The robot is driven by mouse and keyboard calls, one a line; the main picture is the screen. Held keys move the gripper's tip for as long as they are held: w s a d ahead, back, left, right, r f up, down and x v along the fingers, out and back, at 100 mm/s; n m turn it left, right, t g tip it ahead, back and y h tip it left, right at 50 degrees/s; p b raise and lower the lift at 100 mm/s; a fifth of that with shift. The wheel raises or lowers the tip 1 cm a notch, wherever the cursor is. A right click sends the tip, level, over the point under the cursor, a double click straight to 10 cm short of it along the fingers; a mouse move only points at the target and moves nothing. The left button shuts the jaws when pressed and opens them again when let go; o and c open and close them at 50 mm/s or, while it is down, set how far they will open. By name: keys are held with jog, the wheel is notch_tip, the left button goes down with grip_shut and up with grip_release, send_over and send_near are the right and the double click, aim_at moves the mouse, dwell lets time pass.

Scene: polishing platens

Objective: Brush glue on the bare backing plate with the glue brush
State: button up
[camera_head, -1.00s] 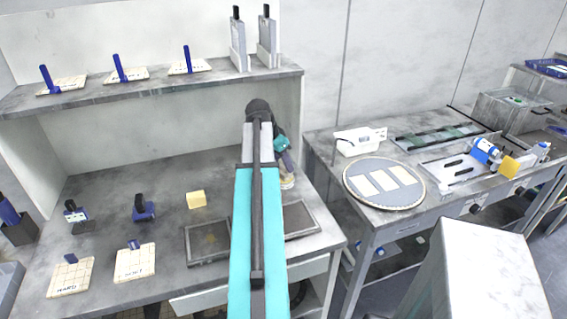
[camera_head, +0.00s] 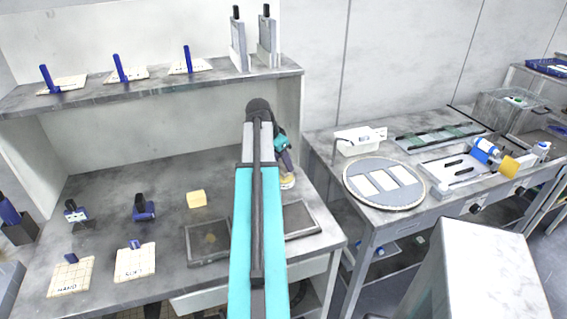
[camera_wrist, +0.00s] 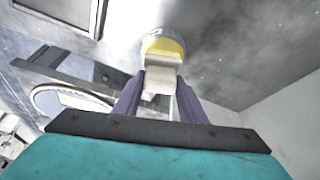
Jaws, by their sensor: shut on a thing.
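My gripper (camera_wrist: 158,95) is shut on a pale, flat-handled piece that appears to be the glue brush (camera_wrist: 158,78). In the head view my gripper (camera_head: 287,163) is beside my forearm, just above a small round pot (camera_head: 287,183) at the bench's right side. The wrist view shows the pot (camera_wrist: 162,32) with yellow at its near side, right at the brush's far end. The bristles are hidden, so I cannot tell whether they are in the pot. I cannot tell which plate is the bare backing plate; two dark framed plates (camera_head: 208,256) (camera_head: 302,217) lie on the bench.
A yellow block (camera_head: 196,199) and pads marked HARD (camera_head: 71,277) and SOFT (camera_head: 135,263) lie at left. Blue-handled plates (camera_head: 131,74) stand on the shelf (camera_head: 150,88). A round platen (camera_head: 384,205) with three white strips lies on the right table.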

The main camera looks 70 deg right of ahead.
jog(key=shift+r+p, duration=1.85)
jog(key=shift+r, duration=1.55)
jog(key=w+a+n+t+b, duration=0.15)
jog(key=w+a+n, duration=0.45)
jog(key=w+a, duration=0.95)
jog(key=w+a+n+t+b, duration=0.1)
jog(key=w+a+n+t, duration=0.35)
jog(key=w+a, duration=1.05)
jog(key=w+a+n+y, duration=0.1)
jog(key=w+a+n, duration=0.3)
jog(key=a, duration=0.8)
jog(key=w+a+r+n+y+b, duration=0.1)
jog(key=w+a+n, duration=0.4)
jog(key=a, duration=0.7)
jog(key=w+a+n+t+y, duration=0.1)
jog(key=w+a+n, duration=0.4)
jog(key=a, duration=0.8)
jog(key=shift+r+y, duration=0.4)
jog(key=shift+y, duration=0.1)
jog(key=shift+d, duration=0.2)
